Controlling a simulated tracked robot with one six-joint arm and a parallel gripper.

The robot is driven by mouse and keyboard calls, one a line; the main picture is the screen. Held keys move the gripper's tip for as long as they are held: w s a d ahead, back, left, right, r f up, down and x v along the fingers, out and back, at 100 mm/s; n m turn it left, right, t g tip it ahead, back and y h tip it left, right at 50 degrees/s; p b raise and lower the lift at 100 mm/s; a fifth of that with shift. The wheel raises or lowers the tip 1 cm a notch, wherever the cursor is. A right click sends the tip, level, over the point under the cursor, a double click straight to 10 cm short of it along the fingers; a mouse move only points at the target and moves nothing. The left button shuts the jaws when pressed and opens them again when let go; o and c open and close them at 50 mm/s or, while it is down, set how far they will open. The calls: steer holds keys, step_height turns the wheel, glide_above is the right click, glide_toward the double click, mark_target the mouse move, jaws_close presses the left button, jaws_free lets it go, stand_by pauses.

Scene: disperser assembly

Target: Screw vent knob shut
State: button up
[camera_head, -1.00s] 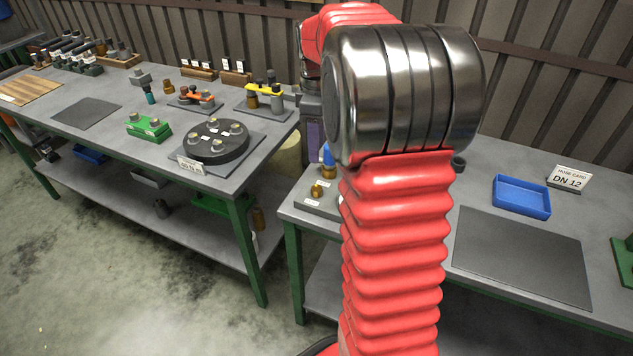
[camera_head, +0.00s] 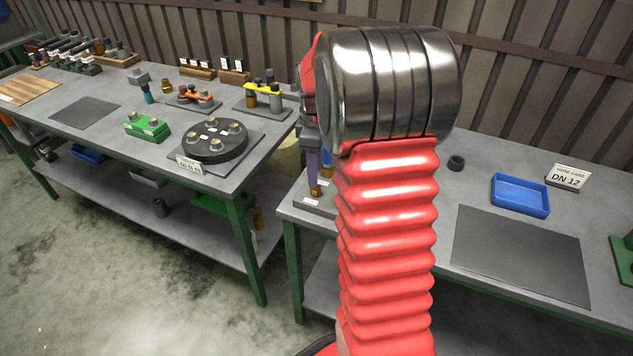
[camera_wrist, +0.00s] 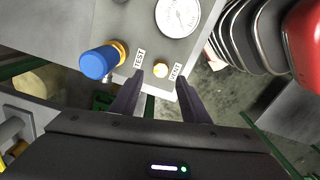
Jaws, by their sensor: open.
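The vent knob (camera_wrist: 161,69) is a small brass knob beside a label that appears to read VENT, on a grey panel (camera_wrist: 115,22). In the wrist view it sits between and just beyond my gripper's (camera_wrist: 160,79) two dark fingers, which are open and apart with nothing held. In the head view the brass knob (camera_head: 316,189) is right below a purplish finger, and my arm hides much of the panel. Whether the fingers are level with the knob is unclear.
A blue knob (camera_wrist: 98,62) on a brass fitting stands left of the vent knob, by a TEST label (camera_wrist: 139,57). A round gauge (camera_wrist: 178,15) sits behind. A blue tray (camera_head: 520,195), dark mat (camera_head: 520,252) and hose card (camera_head: 568,177) lie farther right on the bench.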

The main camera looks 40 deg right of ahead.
mark_target(316, 190)
steer(key=shift+f, duration=2.65)
steer(key=shift+c, duration=0.3)
